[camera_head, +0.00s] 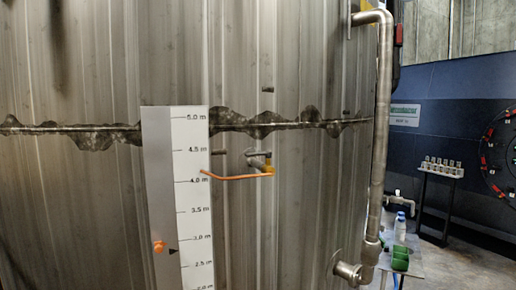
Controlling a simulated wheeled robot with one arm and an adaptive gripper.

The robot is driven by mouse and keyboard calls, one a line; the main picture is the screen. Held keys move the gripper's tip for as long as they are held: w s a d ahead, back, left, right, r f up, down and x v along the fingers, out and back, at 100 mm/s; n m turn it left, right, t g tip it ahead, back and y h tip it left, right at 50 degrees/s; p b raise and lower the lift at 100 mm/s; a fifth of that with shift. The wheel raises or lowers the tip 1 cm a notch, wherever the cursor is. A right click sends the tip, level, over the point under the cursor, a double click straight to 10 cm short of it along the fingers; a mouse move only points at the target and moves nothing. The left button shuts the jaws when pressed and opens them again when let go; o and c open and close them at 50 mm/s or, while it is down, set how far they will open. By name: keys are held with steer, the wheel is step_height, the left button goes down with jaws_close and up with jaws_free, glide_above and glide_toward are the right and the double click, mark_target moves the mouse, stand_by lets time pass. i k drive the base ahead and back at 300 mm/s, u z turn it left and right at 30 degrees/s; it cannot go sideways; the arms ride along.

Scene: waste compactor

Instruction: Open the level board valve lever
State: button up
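The level board (195,230) is a white vertical scale with metre marks, joined to a grey side panel (159,200). It stands in front of a large ribbed metal tank. A black pointer sits between the 3.0 m and 2.5 m marks, and an orange knob (158,247) is on the grey panel. The valve lever (238,177) is a thin orange bar to the right of the board near the 4.0 m mark. It lies roughly horizontal and meets a small metal valve (262,161) at its right end. My gripper is not in view.
A thick vertical pipe (378,140) runs down the tank's right side to a flanged fitting (350,271). Green containers (400,258) and a white bottle (400,227) stand on a low table at right. A dark rack (439,190) stands farther back.

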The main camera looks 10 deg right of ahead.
mark_target(269, 154)
steer(key=u, duration=0.55)
steer(key=k, duration=1.25)
steer(key=z, duration=0.25)
steer(key=i, duration=1.15)
steer(key=u, duration=0.55)
steer(key=i, duration=0.75)
steer(key=u, duration=0.75)
